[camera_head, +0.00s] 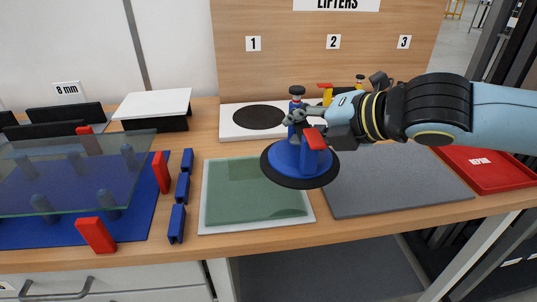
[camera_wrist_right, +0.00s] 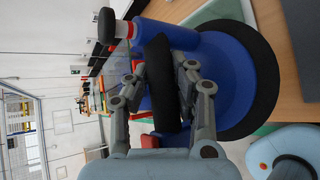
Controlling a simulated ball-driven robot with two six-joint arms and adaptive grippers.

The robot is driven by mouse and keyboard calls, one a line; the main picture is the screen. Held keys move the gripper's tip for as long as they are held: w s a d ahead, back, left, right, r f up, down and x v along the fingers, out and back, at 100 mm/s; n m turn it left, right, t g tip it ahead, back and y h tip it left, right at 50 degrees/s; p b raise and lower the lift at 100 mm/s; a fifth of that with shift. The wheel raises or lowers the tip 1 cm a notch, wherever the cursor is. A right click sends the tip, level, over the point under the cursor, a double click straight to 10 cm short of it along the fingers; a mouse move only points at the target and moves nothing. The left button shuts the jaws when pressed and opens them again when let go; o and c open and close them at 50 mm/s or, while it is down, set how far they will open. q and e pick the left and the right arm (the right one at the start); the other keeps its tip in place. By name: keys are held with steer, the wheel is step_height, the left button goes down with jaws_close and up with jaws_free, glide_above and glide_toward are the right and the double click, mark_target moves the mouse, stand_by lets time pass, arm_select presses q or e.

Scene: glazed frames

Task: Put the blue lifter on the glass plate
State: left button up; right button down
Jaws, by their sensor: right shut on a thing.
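The blue lifter (camera_head: 290,158) has a round blue body, a black rubber rim and a red lever. My right gripper (camera_head: 304,122) is shut on its handle and comes in from the right. In the head view the lifter overlaps the right edge of a greenish glass sheet (camera_head: 240,205) on a white-edged board and the left edge of a grey mat. It seems held above them. In the right wrist view the lifter (camera_wrist_right: 235,75) shows between and behind the fingers (camera_wrist_right: 165,80). A large clear glass plate (camera_head: 70,195) lies at the left over several posts. My left gripper is not in view.
Red blocks (camera_head: 96,235) and blue blocks (camera_head: 177,223) stand around the left plate. The grey mat (camera_head: 400,185) is bare. A white board with a black disc (camera_head: 258,117) lies behind. A red tray (camera_head: 490,168) is at the right. A backboard (camera_head: 285,70) stands behind.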

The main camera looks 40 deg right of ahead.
mark_target(278, 145)
steer(key=b+x, duration=0.1)
steer(key=x, duration=0.1)
steer(key=a+b+x, duration=0.1)
steer(key=x, duration=0.1)
steer(key=shift+w+a+f, duration=0.1)
steer(key=shift+w+f, duration=0.15)
steer(key=shift+f, duration=0.05)
steer(key=w+f, duration=0.2)
steer(key=w+a+f, duration=0.1)
steer(key=w+f, duration=0.1)
steer(key=f, duration=0.1)
steer(key=w+a+f, duration=0.1)
steer(key=w+f, duration=0.1)
steer(key=f, duration=0.1)
steer(key=shift+w+a, duration=0.1)
steer(key=shift+w, duration=0.25)
steer(key=shift+f, duration=0.1)
steer(key=c, duration=1.6)
jaws_free()
steer(key=shift+f, duration=0.2)
steer(key=o, duration=0.5)
steer(key=shift+s, duration=0.1)
steer(key=shift+c, duration=0.2)
steer(key=shift+r, duration=0.1)
